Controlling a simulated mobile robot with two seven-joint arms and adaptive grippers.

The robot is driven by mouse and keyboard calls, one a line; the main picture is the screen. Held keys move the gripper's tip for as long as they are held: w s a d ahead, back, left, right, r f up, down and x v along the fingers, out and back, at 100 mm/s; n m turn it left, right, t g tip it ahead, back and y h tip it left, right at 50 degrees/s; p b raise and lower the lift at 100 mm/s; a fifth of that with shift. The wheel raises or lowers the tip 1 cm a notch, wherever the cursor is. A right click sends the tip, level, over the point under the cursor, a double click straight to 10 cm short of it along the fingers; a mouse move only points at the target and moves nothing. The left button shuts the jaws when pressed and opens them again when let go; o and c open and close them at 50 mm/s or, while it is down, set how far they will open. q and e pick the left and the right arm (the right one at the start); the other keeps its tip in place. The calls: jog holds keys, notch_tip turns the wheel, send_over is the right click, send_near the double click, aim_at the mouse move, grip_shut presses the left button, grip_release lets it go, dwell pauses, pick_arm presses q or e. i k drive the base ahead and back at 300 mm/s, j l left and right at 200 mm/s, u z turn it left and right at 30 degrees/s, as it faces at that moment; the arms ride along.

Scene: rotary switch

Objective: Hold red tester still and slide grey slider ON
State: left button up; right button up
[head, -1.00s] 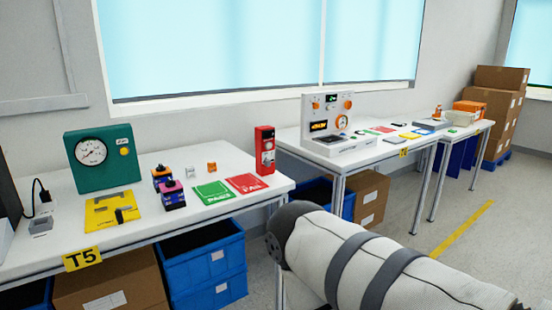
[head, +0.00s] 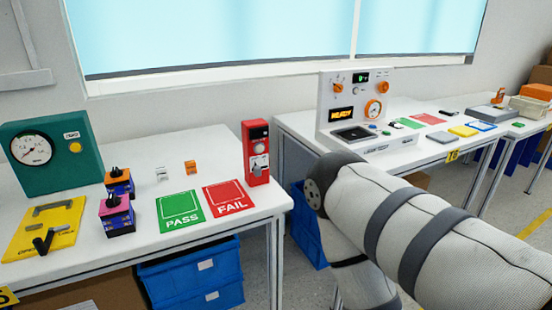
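The red tester (head: 256,153) stands upright near the right end of the near white table. Its front carries a grey lever-like part (head: 259,163), which may be the slider, and a round knob above it. Its setting is too small to read. Neither gripper shows in the head view. A large white and grey arm link of mine fills the lower right, with no fingers visible, and nothing touches the tester.
The near table (head: 110,255) holds a green PASS mat (head: 180,211), a red FAIL mat (head: 226,197), two rotary switches (head: 117,214), a yellow plate (head: 42,228) and a green gauge box (head: 50,157). A second table (head: 400,150) with a white panel stands right. Blue crates (head: 190,275) sit below.

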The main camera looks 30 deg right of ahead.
aim_at(256, 169)
jog(key=i+l, duration=0.15)
jog(key=l, duration=0.2)
jog(key=i+l, duration=0.2)
jog(key=l, duration=0.15)
jog(key=i+l, duration=0.15)
jog(key=l, duration=0.15)
jog(key=i+l, duration=0.15)
jog(key=l, duration=0.2)
